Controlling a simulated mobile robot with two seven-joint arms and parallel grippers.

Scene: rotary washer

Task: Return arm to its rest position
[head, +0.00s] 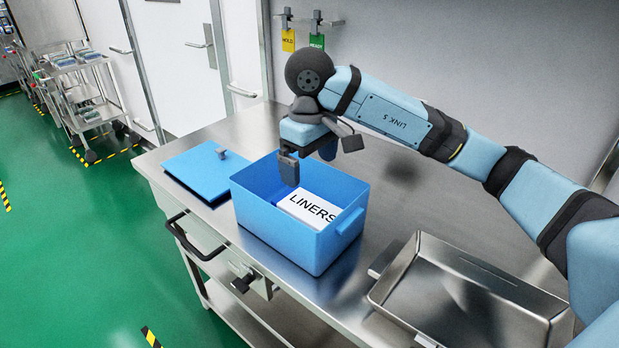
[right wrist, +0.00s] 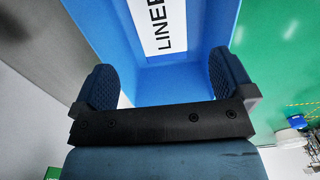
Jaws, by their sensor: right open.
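My right arm (head: 390,115) comes in from the right of the head view and reaches over the steel bench. My right gripper (head: 308,160) hangs above the back left part of an open blue bin (head: 295,235). In the right wrist view its two fingers (right wrist: 165,88) are wide apart with nothing between them. A white pack marked LINERS (head: 308,208) lies inside the bin; it also shows in the right wrist view (right wrist: 160,25), beyond the fingertips. My left gripper is not in view.
A blue lid (head: 205,168) with a knob lies on the bench (head: 255,130) left of the bin. A steel tray (head: 465,295) sits at the right. HOLD (head: 288,40) and READY (head: 316,41) tags hang on the wall. A drawer handle (head: 195,240) juts from the bench front.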

